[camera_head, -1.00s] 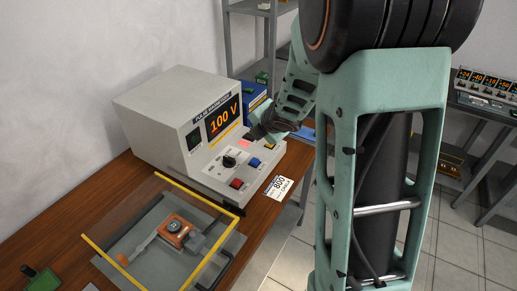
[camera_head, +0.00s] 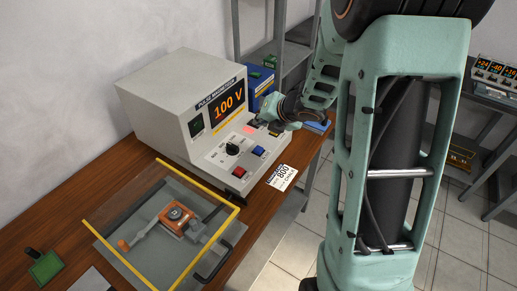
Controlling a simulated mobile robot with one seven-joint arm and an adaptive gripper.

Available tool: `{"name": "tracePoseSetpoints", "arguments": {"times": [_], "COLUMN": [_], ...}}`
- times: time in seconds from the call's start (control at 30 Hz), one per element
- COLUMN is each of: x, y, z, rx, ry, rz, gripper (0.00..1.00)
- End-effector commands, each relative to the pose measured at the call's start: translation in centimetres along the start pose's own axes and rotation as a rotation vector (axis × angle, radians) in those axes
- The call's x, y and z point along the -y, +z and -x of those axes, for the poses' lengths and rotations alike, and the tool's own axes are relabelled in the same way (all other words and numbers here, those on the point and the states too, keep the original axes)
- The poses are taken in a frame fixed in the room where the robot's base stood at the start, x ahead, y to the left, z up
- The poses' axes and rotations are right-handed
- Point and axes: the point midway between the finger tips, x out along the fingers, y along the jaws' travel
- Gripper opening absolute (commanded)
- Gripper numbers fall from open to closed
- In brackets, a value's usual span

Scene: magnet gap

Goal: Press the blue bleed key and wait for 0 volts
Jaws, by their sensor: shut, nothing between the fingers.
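The grey pulse magnetizer (camera_head: 160,107) stands on the wooden bench, its orange display (camera_head: 229,104) reading 100 V. On its sloped panel are a black knob (camera_head: 232,149), a red key (camera_head: 239,172) and the blue key (camera_head: 258,151). The blue key is uncovered and nothing touches it. A red lit patch (camera_head: 248,130) glows higher on the panel. My gripper (camera_head: 262,122) is shut and empty, over the panel's upper right part, above and just right of the blue key. Its tips are small and dark, so contact with the panel cannot be told.
A clear-covered fixture with yellow edges (camera_head: 112,244) sits on the bench in front, with an orange clamp (camera_head: 175,218) inside. A white 800 card (camera_head: 282,177) lies at the bench edge. A blue box (camera_head: 262,84) stands behind the magnetizer.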

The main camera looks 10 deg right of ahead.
Motion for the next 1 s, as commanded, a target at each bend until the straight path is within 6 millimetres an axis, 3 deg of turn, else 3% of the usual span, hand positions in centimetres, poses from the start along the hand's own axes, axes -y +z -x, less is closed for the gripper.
{"name": "tracePoseSetpoints", "arguments": {"times": [0.6,1.0], "x": [3.7,4.3], "y": [-3.7,-4.3], "z": [-5.1,-5.9], "rx": [0.000,0.000], "ry": [0.000,0.000], "rz": [-0.001,-0.001], "gripper": [0.00,0.00]}}
